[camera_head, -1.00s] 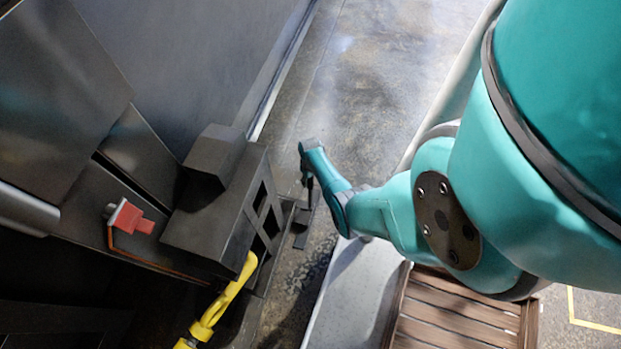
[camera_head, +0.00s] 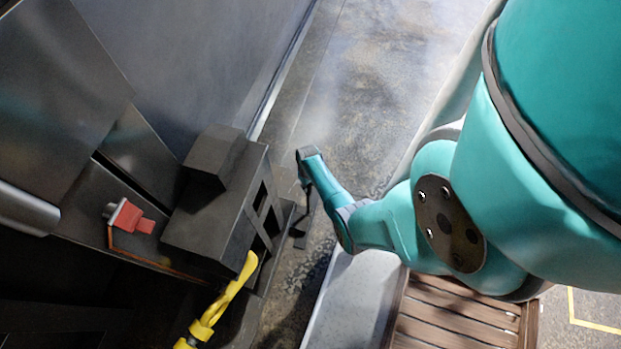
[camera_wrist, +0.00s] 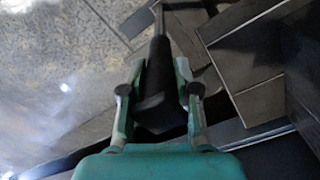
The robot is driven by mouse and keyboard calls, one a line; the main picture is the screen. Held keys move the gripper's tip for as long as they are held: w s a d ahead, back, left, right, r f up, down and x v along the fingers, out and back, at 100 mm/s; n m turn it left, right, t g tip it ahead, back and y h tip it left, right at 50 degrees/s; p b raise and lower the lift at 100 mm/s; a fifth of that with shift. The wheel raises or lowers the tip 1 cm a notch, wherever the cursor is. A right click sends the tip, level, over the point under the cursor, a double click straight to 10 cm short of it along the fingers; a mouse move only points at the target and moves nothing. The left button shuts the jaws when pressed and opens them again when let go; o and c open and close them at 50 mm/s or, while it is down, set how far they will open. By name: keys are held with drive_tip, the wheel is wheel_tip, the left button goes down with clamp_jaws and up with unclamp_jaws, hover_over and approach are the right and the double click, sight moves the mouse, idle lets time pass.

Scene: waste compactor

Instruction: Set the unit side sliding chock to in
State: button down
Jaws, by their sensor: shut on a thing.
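In the wrist view my gripper (camera_wrist: 157,77) is shut on a dark handle (camera_wrist: 157,62), a straight bar with a wider block at its lower end, between the two fingers. The handle appears to belong to the unit side sliding chock, but I cannot make out the chock's whole shape or its position. The gripper's fingers are too small there to see clearly. A small dark plate (camera_head: 299,239) shows just below it, close to the housing.
A red part (camera_head: 130,217) with an orange cable sits on the dark machine at the left. A yellow handle (camera_head: 226,300) stands in front of the housing. A wooden pallet (camera_head: 455,315) lies at the lower right. Open concrete floor (camera_head: 365,85) lies beyond my wrist.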

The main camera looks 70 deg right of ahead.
drive_tip(key=a, duration=0.9)
drive_tip(key=shift+s+a, duration=0.2)
drive_tip(key=shift+s, duration=0.2)
drive_tip(key=shift+f, duration=0.1)
drive_tip(key=c, duration=0.8)
unclamp_jaws()
drive_tip(key=shift+a, duration=0.1)
drive_tip(key=shift+c, duration=0.2)
wheel_tip(320, 180, up, 12)
